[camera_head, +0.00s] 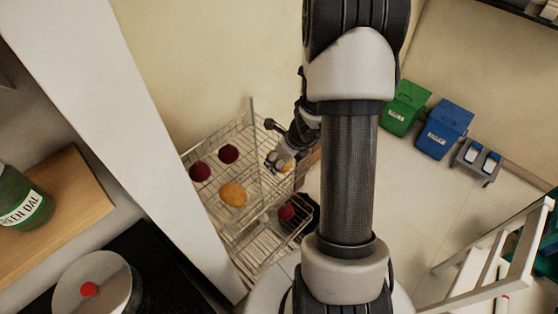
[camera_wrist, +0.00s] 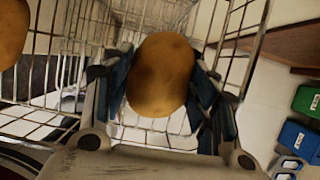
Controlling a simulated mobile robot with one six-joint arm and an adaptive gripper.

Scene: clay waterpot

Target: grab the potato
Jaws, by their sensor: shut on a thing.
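My gripper (camera_wrist: 160,95) is shut on a potato (camera_wrist: 160,72), a brown-yellow oval held between its two dark fingers in the wrist view. In the head view my gripper (camera_head: 279,161) is over the right part of the wire rack, and the held potato (camera_head: 287,166) shows only partly beside the fingers. A second potato-like yellow-brown thing (camera_head: 233,194) lies in the rack's left compartment. It also shows at the left edge of the wrist view (camera_wrist: 12,35).
The wire rack (camera_head: 240,240) has thin walls and a divider close to my gripper. Dark red round vegetables (camera_head: 228,154) lie in it, one (camera_head: 286,213) lower down. A white pillar (camera_head: 120,120) stands left. Green (camera_head: 405,105) and blue (camera_head: 443,130) bins stand right, with open floor nearby.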

